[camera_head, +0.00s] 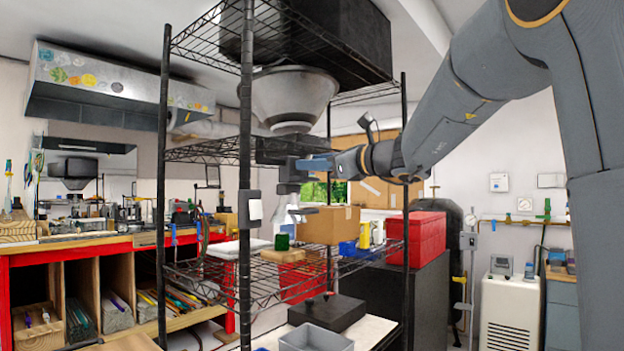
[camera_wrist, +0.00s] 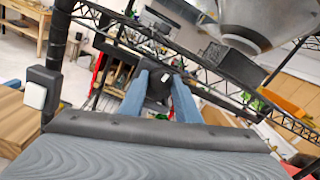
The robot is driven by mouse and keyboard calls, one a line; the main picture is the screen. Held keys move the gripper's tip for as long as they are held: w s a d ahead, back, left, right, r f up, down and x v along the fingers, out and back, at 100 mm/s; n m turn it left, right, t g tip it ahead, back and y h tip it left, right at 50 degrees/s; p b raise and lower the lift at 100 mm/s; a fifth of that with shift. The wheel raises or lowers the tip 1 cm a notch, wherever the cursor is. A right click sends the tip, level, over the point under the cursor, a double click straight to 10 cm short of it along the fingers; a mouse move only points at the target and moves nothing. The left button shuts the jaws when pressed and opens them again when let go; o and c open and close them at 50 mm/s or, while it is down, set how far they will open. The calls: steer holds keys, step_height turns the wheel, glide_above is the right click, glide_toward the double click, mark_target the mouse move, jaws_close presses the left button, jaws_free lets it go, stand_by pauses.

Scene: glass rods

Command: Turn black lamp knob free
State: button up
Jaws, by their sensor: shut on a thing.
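The black knob (camera_wrist: 158,84) is a dark round shape between the two blue fingers of my gripper (camera_wrist: 158,98) in the wrist view. The fingers lie along its left and right sides, and my gripper is shut on it. In the head view my gripper (camera_head: 315,163) reaches left into the black wire rack, just below the big grey conical lamp shade (camera_head: 292,95). The knob cannot be made out clearly there. The shade also shows at the upper right of the wrist view (camera_wrist: 262,22). I cannot tell how far the knob is turned.
Black rack posts (camera_head: 245,120) and wire shelves stand close around my gripper. A small box with a white face (camera_head: 250,209) is on the front post. Below are a cardboard box (camera_head: 328,225), a red box (camera_head: 415,238) and a grey bin (camera_head: 316,338).

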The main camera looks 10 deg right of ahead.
steer(key=shift+n+b, duration=0.8)
steer(key=shift+b, duration=0.35)
steer(key=o, duration=1)
steer(key=shift+o, duration=0.2)
steer(key=b+v, duration=0.1)
steer(key=v, duration=0.6)
steer(key=shift+s+d, duration=0.25)
steer(key=shift+s, duration=0.1)
steer(key=shift+f, duration=0.1)
